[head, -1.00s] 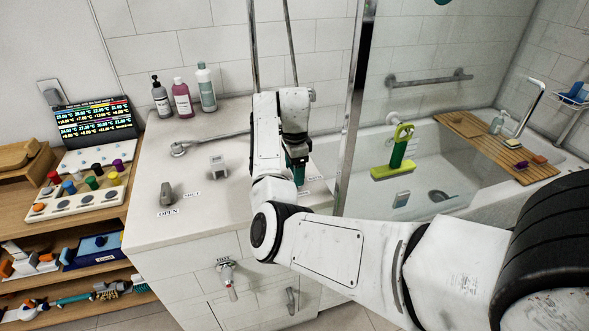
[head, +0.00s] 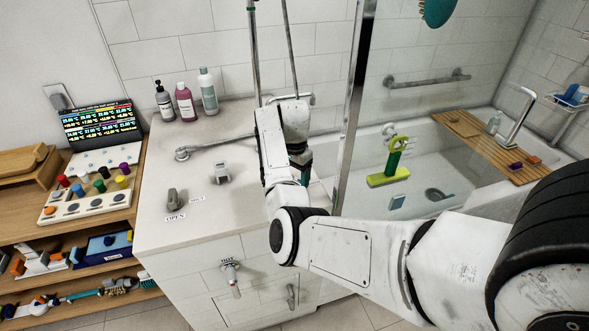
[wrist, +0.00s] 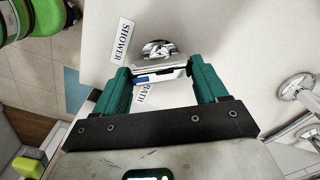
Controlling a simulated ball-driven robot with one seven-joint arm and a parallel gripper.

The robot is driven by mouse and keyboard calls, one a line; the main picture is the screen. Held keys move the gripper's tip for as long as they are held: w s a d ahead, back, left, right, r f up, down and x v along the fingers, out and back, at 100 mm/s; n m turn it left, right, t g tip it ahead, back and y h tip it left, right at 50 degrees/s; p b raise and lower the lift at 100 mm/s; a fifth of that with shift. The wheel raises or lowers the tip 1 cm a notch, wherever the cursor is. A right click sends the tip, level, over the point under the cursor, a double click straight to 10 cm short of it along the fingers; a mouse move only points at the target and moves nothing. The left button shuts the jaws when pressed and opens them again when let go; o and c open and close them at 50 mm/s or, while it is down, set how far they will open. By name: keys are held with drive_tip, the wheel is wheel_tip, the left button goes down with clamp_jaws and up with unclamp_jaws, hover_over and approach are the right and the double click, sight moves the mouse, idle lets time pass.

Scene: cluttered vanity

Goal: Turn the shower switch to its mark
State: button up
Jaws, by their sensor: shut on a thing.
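The shower switch (wrist: 160,66) is a shiny metal piece on a round base on the pale counter, in the wrist view. A SHOWER label (wrist: 123,41) lies left of its base and a BATH label (wrist: 142,93) lies below it, partly covered. A small blue stripe shows at the switch's lower left. My gripper (wrist: 160,70) has green fingers on either side of the switch and is shut on it. In the head view my arm hides the switch, and only a bit of green finger shows beside it.
The counter (head: 165,235) also bears a grey lever by an OPEN label (head: 175,217), a metal spout (head: 205,149) and several bottles (head: 186,104). A glass panel's metal post (head: 350,115) stands close right of my arm, before the bathtub (head: 430,180).

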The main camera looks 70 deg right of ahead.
drive_tip(key=n+p, duration=0.3)
drive_tip(key=n, duration=0.2)
drive_tip(key=shift+r+n, duration=0.15)
drive_tip(key=shift+n, duration=0.15)
drive_tip(key=n+p, duration=0.1)
drive_tip(key=n, duration=0.4)
drive_tip(key=shift+p, duration=0.3)
drive_tip(key=shift+n, duration=0.3)
drive_tip(key=o, duration=1.1)
drive_tip(key=shift+c, duration=0.2)
wheel_tip(320, 180, up, 11)
drive_tip(key=b, duration=0.1)
drive_tip(key=shift+f+b, duration=0.2)
drive_tip(key=shift+b, duration=0.2)
